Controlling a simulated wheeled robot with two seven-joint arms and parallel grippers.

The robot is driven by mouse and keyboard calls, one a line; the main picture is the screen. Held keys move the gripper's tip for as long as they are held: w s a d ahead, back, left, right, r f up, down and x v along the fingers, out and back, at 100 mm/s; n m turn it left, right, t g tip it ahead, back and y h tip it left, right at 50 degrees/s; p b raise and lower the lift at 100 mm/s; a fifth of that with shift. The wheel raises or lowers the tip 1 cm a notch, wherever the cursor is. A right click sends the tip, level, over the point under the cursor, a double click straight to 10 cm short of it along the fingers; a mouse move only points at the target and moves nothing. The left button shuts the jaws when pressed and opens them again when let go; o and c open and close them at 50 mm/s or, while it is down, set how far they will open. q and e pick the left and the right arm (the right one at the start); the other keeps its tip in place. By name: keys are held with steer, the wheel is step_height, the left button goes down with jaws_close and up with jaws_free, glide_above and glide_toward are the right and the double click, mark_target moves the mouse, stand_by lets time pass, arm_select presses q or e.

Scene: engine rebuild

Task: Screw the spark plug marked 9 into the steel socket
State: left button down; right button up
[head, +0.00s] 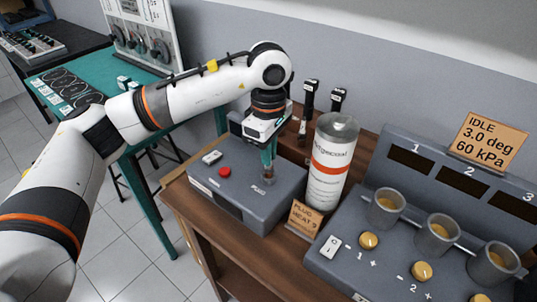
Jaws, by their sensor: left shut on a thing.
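My left gripper (269,156) points down over the grey box (235,204) with the red button. It is shut on a small part, apparently the spark plug, mostly hidden between the fingers; no 9 can be read on it. Just below the fingertips is a small brownish, shiny cylinder (268,178) at the box top. I cannot tell whether this is the steel socket or part of the plug, or how far the plug is in. A brown card (303,217) by the box seems to read "PLUG HEAT 9". My right gripper is not in view.
A tall white canister (329,165) with an orange band stands close right of the gripper. Black-topped upright items (310,94) stand behind. A grey console (400,245) with cups and knobs fills the right. A teal table (125,98) is at back left.

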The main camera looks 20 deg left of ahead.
arm_select(q)
steer(key=shift+r+m, duration=0.1)
steer(key=shift+m, duration=0.3)
steer(key=c, duration=1.4)
jaws_free()
steer(key=shift+o, duration=0.2)
